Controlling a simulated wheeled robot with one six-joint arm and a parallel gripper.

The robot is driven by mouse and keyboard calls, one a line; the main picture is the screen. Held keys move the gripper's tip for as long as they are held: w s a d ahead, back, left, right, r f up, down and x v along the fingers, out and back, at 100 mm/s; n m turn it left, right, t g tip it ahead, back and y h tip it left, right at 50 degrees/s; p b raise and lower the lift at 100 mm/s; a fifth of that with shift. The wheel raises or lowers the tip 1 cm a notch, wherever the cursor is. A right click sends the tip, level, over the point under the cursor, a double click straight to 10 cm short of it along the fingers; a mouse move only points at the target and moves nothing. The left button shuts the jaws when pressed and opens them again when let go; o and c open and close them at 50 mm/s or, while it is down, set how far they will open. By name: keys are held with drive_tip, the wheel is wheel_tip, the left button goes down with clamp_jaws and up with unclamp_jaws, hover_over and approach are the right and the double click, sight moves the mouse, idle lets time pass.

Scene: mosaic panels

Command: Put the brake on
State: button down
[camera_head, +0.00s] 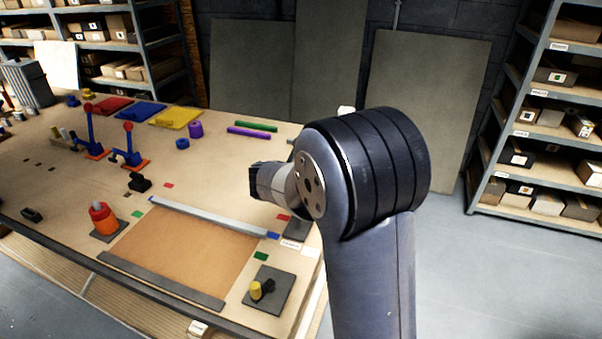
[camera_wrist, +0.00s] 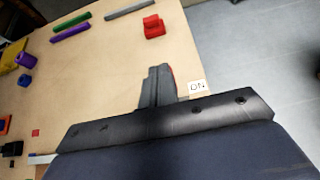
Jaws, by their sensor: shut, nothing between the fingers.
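My gripper (camera_head: 262,182) is over the right part of the workbench, shut and empty. In the wrist view its fingers (camera_wrist: 158,84) are together, pointing toward the bench top. A white card marked "ON" (camera_wrist: 197,86) lies just right of the fingers, near the bench edge. A thin red edge (camera_wrist: 173,80) shows beside the fingers; the rest of that thing is hidden. I cannot tell for sure which part is the brake.
A yellow knob (camera_head: 262,289) on a dark plate and an orange-red knob (camera_head: 102,217) flank a brown panel (camera_head: 185,250). A red block (camera_wrist: 153,27) and green and purple bars (camera_wrist: 70,31) lie on the bench. Shelves (camera_head: 550,110) stand right, beyond open floor.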

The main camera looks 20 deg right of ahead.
drive_tip(key=r, duration=0.2)
drive_tip(key=s+r, duration=0.1)
drive_tip(key=shift+a+r, duration=0.1)
drive_tip(key=shift+a, duration=0.3)
drive_tip(key=f+b, duration=0.1)
drive_tip(key=f, duration=0.1)
drive_tip(key=w+d+f+b, duration=0.1)
drive_tip(key=f+b, duration=0.1)
drive_tip(key=f, duration=0.1)
drive_tip(key=w+f+b, duration=0.1)
drive_tip(key=f+b, duration=0.1)
drive_tip(key=f, duration=0.1)
drive_tip(key=shift+d+f, duration=0.2)
drive_tip(key=shift+d, duration=0.05)
drive_tip(key=s+a, duration=0.1)
drive_tip(key=s+a+f+b, duration=0.1)
drive_tip(key=s+a+b, duration=0.1)
drive_tip(key=s, duration=0.1)
drive_tip(key=shift+s+a+f, duration=0.1)
drive_tip(key=shift+f, duration=0.25)
